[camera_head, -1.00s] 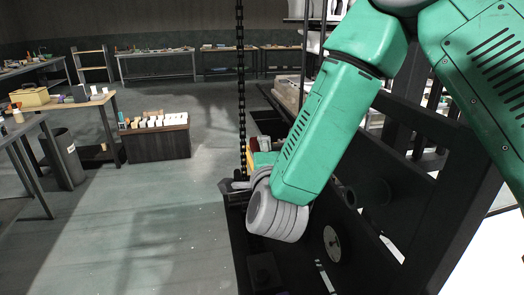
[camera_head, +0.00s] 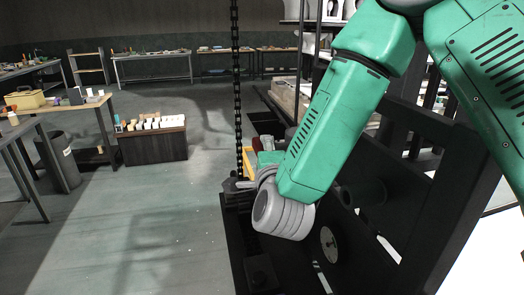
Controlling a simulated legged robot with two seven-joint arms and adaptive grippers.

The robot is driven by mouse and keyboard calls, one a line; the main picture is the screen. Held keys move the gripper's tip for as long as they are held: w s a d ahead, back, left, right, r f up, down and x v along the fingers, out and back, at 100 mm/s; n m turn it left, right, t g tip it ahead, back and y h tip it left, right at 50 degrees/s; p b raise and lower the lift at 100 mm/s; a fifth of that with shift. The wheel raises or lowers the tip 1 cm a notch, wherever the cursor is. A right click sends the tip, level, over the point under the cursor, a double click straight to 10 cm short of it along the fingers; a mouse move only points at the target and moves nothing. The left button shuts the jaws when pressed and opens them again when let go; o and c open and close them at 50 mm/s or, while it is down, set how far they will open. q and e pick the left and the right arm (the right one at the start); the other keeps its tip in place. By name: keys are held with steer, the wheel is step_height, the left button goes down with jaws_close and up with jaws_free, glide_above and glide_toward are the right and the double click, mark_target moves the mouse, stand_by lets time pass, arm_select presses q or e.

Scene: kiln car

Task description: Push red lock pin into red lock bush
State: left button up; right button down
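One green arm of mine with a grey wrist comes in from the upper right, over the dark kiln car frame (camera_head: 243,262). A black part that looks like my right gripper (camera_head: 234,192) shows past the wrist at the frame's left edge; its fingertips are not clear. A small red patch (camera_head: 267,143) shows just behind the wrist, beside green and yellow pieces; whether it is the red lock pin or bush I cannot tell. No pin or bush is clearly visible; the arm hides part of that area. My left gripper is out of view.
A black chain (camera_head: 237,90) hangs close to the left of the wrist. A round pale disc (camera_head: 329,244) and a dark cylinder (camera_head: 364,193) sit on the frame at right. Open floor (camera_head: 150,225) lies left; a dark crate (camera_head: 152,146) stands farther back.

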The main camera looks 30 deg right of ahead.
steer(key=shift+s+d, duration=0.1)
steer(key=shift+d, duration=0.5)
steer(key=shift+s+d, duration=0.1)
steer(key=shift+d, duration=0.2)
steer(key=shift+d, duration=0.3)
steer(key=shift+s+d, duration=0.25)
steer(key=shift+d, duration=0.45)
steer(key=shift+s+d, duration=0.2)
steer(key=shift+d, duration=0.5)
steer(key=c, duration=1.2)
jaws_free()
steer(key=shift+o, duration=0.2)
steer(key=shift+o, duration=1.2)
